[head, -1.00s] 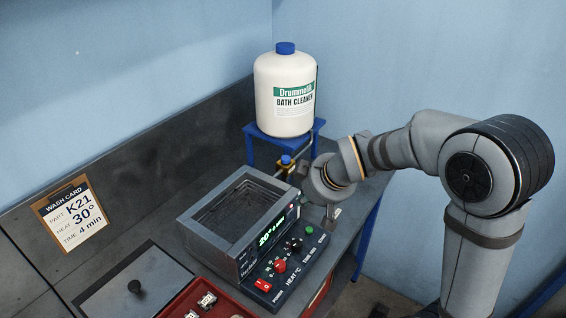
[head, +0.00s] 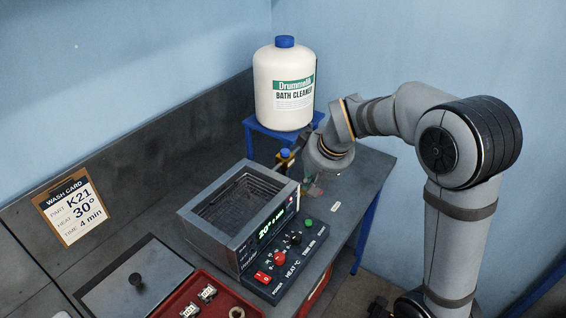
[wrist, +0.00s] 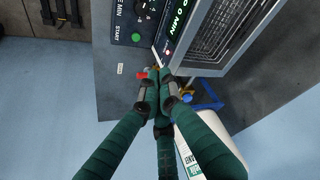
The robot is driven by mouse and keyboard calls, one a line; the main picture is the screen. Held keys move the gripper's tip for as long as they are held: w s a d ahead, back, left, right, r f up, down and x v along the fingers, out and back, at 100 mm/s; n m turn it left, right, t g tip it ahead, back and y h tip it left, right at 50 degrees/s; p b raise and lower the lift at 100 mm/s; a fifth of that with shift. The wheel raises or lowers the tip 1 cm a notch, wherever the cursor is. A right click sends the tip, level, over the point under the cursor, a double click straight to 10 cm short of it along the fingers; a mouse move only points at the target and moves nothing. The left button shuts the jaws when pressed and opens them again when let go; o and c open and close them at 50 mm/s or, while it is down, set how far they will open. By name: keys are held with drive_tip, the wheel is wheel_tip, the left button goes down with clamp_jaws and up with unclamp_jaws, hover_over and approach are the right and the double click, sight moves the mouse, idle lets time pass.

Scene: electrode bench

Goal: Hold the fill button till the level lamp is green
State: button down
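The bath (head: 228,240) is a grey box with a mesh inside; its front panel also shows in the wrist view (wrist: 185,35). A small red light (wrist: 167,52), seemingly the level lamp, glows on its front beside the green display. My gripper (wrist: 154,74) has green fingers drawn together, with nothing seen between them. In the head view it is beside the bath's right end (head: 308,188). A small red part (wrist: 142,73), possibly the fill button, shows right beside the fingertips, partly hidden. I cannot tell whether they touch it.
The control panel carries a red knob (head: 279,258), a black knob (head: 295,238), a green start button (head: 309,223) and a red power switch (head: 263,278). A cleaner bottle (head: 285,95) stands on a blue stand behind. A red tray (head: 222,292) and a wash card (head: 70,212) are at left.

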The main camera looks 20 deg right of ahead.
drive_tip(key=d+r+m+g, duration=0.5)
drive_tip(key=r+m, duration=0.3)
drive_tip(key=m, duration=1.1)
drive_tip(key=shift+w, duration=0.4)
drive_tip(key=shift+r, duration=0.1)
drive_tip(key=shift+a, duration=0.1)
